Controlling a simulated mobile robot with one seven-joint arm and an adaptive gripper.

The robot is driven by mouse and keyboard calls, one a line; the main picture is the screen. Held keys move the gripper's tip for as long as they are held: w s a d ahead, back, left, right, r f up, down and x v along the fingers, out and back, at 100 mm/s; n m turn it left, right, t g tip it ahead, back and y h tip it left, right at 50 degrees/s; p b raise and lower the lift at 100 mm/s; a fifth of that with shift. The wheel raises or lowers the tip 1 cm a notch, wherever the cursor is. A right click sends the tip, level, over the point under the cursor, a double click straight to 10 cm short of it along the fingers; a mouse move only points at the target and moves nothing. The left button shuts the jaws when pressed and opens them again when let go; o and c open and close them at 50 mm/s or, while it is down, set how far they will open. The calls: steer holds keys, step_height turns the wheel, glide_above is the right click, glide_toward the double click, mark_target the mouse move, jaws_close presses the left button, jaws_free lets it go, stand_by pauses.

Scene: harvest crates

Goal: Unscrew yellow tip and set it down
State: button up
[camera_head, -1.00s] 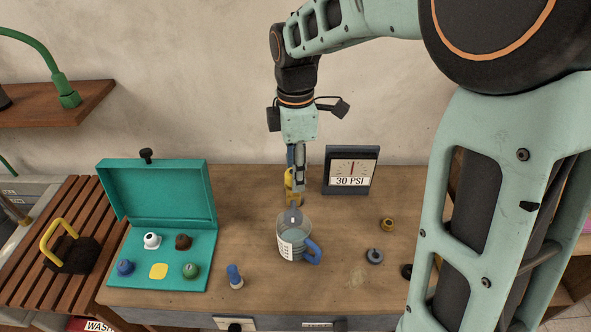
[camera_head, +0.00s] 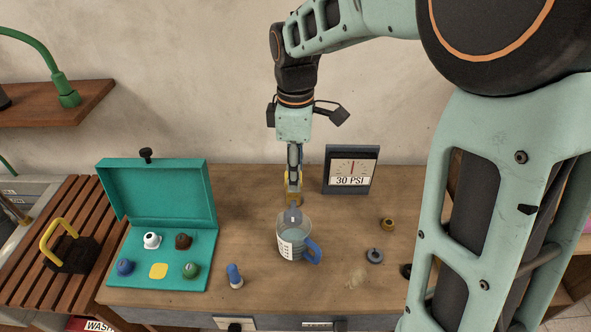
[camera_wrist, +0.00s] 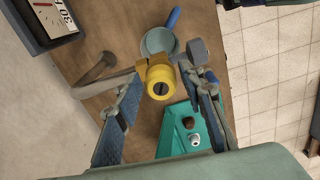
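The yellow tip (camera_wrist: 160,86), with a dark slot in its end face, sits between the fingers of my gripper (camera_wrist: 163,82) in the wrist view. The fingers are spread, one on each side of it. Whether their ends touch it cannot be made out. In the head view my gripper (camera_head: 293,180) points straight down behind the measuring jug, and the yellow tip is largely hidden by the fingers. A brass-coloured piece (camera_head: 293,199) shows just below the fingers, with a grey nozzle-like part (camera_head: 293,214) below it.
A clear jug (camera_head: 288,240) with a blue handle stands close in front. An open teal case (camera_head: 210,250) holding several small parts lies left. A gauge (camera_head: 351,170) reading 30 PSI stands right of my gripper. A blue-topped piece (camera_head: 234,276), grey ring (camera_head: 374,256) and brass piece (camera_head: 388,224) lie about.

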steer(key=shift+m, duration=0.8)
steer(key=shift+m, duration=0.8)
steer(key=shift+s+m, duration=0.1)
steer(key=shift+m, duration=0.8)
steer(key=c, duration=0.6)
steer(key=shift+n, duration=0.9)
steer(key=shift+c, duration=0.2)
